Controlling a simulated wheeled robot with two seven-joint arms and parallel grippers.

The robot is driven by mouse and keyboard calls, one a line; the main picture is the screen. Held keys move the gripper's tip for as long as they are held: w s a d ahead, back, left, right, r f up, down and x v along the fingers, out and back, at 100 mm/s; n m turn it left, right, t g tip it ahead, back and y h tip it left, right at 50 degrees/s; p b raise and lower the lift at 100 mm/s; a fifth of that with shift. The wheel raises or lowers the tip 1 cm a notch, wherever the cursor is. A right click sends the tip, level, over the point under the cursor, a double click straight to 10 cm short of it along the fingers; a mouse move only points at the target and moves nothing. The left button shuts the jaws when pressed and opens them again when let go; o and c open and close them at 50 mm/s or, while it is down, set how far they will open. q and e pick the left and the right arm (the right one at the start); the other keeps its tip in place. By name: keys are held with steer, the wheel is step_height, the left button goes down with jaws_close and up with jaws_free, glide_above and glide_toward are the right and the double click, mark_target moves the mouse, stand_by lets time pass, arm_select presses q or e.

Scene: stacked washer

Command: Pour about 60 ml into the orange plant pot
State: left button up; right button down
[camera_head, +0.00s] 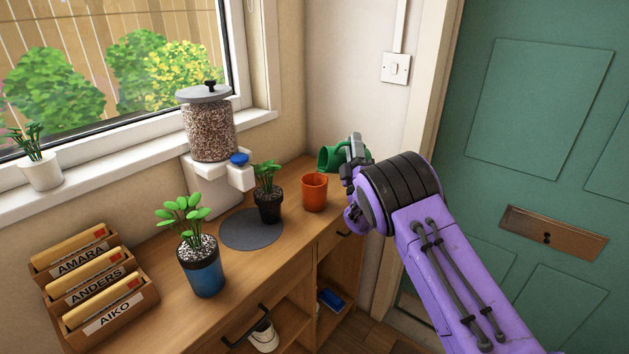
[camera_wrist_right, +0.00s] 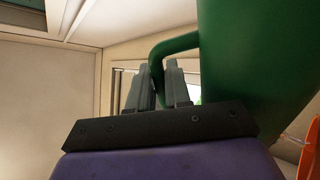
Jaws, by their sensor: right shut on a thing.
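The orange plant pot (camera_head: 314,194) stands upright near the right end of the wooden counter, and an orange edge of it shows in the wrist view (camera_wrist_right: 309,158). My right gripper (camera_head: 354,150) is shut on the handle of a green watering vessel (camera_head: 329,159). The vessel is tipped, with its mouth toward the left, just above and behind the orange pot. In the wrist view the two fingers (camera_wrist_right: 171,85) close around the green handle, with the green body (camera_wrist_right: 255,55) to the right. I cannot tell whether liquid is flowing. My left gripper is out of view.
A small black pot (camera_head: 268,210) on a round grey mat (camera_head: 238,234) and a blue pot (camera_head: 204,272) hold plants. A pellet dispenser (camera_head: 208,135) stands behind. A letter rack (camera_head: 95,285) is at the left. A green door (camera_head: 540,110) is at the right.

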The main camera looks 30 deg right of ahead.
mark_target(366, 150)
steer(key=shift+a+r+n, duration=0.1)
steer(key=shift+a+n, duration=0.1)
steer(key=shift+n, duration=0.1)
steer(key=d+m+p, duration=0.1)
steer(key=m+g+h, duration=0.1)
steer(key=shift+s+d+m+h+p, duration=0.15)
steer(key=shift+d+m+h+p, duration=0.15)
steer(key=shift+d+p, duration=0.1)
steer(key=m+g+h, duration=0.1)
steer(key=d+f+m+g+h, duration=0.1)
steer(key=m, duration=0.1)
steer(key=f+m+g+b, duration=0.1)
steer(key=shift+s+d+f+m+h, duration=0.1)
steer(key=shift+s+d+m+h, duration=0.1)
steer(key=shift+m+h, duration=0.2)
steer(key=shift+d+f+m+g+h, duration=0.2)
steer(key=shift+m+g+h, duration=0.1)
steer(key=shift+m, duration=0.1)
steer(key=shift+d+r+m+g+p, duration=0.1)
steer(key=shift+d+m+g+p, duration=0.1)
steer(key=shift+m+g+p, duration=0.3)
steer(key=shift+f+m+g+h+b, duration=0.4)
steer(key=shift+f+m+b, duration=0.05)
steer(key=shift+m, duration=0.25)
